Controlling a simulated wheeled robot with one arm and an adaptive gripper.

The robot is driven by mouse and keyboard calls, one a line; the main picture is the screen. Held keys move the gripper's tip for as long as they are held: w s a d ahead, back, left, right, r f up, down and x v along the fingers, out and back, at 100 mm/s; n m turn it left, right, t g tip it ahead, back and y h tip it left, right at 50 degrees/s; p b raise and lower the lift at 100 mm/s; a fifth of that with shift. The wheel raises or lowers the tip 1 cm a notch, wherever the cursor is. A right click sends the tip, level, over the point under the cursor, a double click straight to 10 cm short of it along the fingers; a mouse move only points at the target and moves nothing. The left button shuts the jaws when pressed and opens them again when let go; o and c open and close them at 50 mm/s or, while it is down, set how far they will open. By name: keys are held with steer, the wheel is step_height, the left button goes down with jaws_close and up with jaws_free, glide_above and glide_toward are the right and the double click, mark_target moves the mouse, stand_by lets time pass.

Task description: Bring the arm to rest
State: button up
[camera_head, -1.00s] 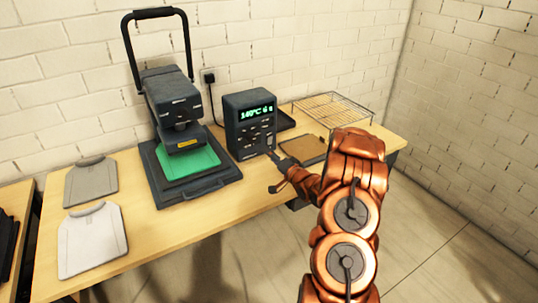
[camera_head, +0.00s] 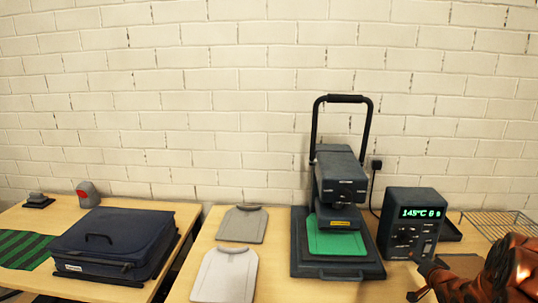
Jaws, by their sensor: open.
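My gripper (camera_head: 416,280) shows at the lower right, in front of the control box, with its dark fingers apart and nothing seen between them. My copper-coloured arm (camera_head: 495,278) runs from it to the right edge, where the rest is cut off. The control box (camera_head: 410,222) stands on the table with a lit green display that seems to read 145°C. I cannot tell whether the gripper touches the box.
A heat press (camera_head: 338,185) with a green sheet (camera_head: 335,240) on its base stands left of the box. Two grey garment-shaped boards (camera_head: 242,225) (camera_head: 225,275) lie further left. A dark case (camera_head: 115,243) sits on another table. A wire rack (camera_head: 500,222) is behind my arm.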

steer(key=s+a+r+n+g, duration=0.3)
steer(key=s+a+g, duration=0.2)
steer(key=s+a, duration=0.5)
steer(key=s+a+r+n+g, duration=0.3)
steer(key=s+a, duration=0.7)
steer(key=s, duration=1.2)
steer(key=s+a+r+n+g, duration=0.2)
steer(key=s+a+r+g, duration=0.3)
steer(key=s, duration=1.2)
steer(key=a+g, duration=0.3)
steer(key=a, duration=0.2)
steer(key=shift+a+r+n+y, duration=0.15)
steer(key=shift+a+n+y, duration=0.1)
steer(key=shift+n+y, duration=0.15)
